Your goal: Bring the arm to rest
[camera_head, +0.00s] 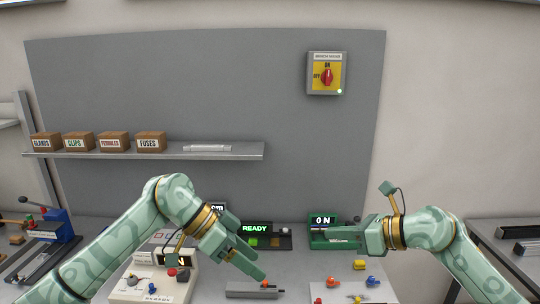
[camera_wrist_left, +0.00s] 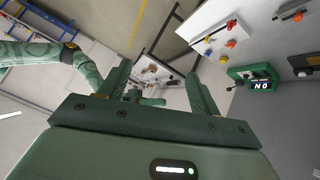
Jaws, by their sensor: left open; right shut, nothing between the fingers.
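My left gripper (camera_head: 248,250) hangs over the bench in the middle of the head view, its fingers spread and pointing down to the right. In the left wrist view its two fingers (camera_wrist_left: 159,75) stand apart with nothing between them. A grey block with a small orange part (camera_head: 254,291) lies on the bench below it; I cannot tell the exact gap. My right gripper (camera_head: 330,236) is at the right, level and pointing left, its fingers shut and empty. It is in front of the green display box (camera_head: 323,219).
A white device with coloured knobs (camera_head: 152,286) stands left of the left gripper. A pale board with small coloured parts (camera_head: 340,291) lies below the right gripper. A READY display (camera_head: 255,229) stands behind. A shelf (camera_head: 200,151) holds labelled boxes; a red switch (camera_head: 327,76) is on the wall.

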